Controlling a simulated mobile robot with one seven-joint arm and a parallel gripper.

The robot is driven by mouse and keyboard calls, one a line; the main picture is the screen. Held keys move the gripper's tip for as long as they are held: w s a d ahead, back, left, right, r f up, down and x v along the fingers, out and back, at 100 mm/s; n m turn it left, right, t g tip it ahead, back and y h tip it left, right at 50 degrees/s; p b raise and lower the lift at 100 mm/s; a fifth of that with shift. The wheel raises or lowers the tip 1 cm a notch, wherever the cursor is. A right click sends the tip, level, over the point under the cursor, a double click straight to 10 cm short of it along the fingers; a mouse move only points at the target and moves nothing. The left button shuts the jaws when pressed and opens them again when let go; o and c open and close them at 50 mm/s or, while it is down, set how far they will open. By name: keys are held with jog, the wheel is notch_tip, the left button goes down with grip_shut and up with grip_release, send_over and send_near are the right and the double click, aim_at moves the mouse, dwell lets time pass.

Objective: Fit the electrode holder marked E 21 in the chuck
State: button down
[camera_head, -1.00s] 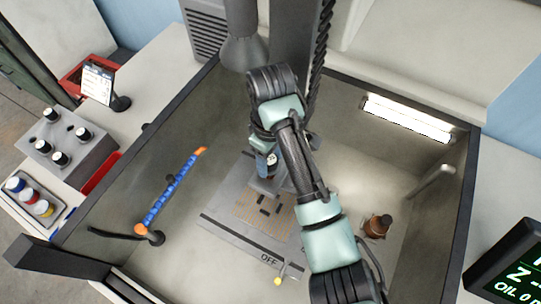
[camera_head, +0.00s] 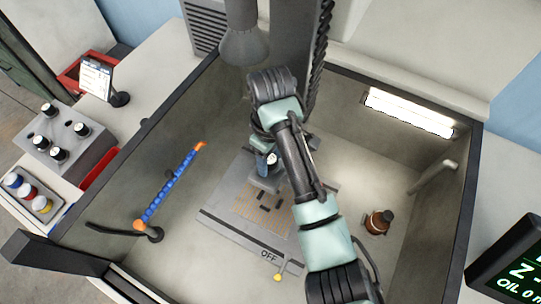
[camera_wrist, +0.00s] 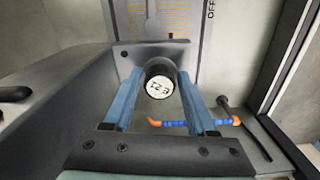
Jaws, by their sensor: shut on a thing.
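My gripper (camera_wrist: 162,95) is shut on a dark round electrode holder (camera_wrist: 157,93). Its white end face points at the wrist camera, and its marking, upside down there, looks like E 21. The blue fingers stand on either side of it. In the head view the gripper (camera_head: 268,166) hangs low over the worktable plate (camera_head: 225,205), partly hidden by my arm; the holder's white top (camera_head: 272,158) shows there. The grey machine head (camera_head: 243,45), apparently carrying the chuck, is above and behind the gripper; its underside is not clearly visible.
A grey rack (camera_head: 95,150) with several white-topped holders stands outside the tank at left. A tray (camera_head: 57,203) of coloured caps is nearby. Inside the tank are a blue jointed hose (camera_head: 172,188), a brown part (camera_head: 378,222) and a lever with a yellow knob (camera_head: 278,277).

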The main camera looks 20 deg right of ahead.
jog(key=shift+f, duration=0.15)
jog(key=shift+f+b, duration=0.4)
jog(key=shift+f, duration=0.25)
jog(key=shift+f, duration=0.1)
grip_release()
dwell(0.4)
notch_tip(320, 180, up, 6)
jog(key=p, duration=0.6)
dwell(0.5)
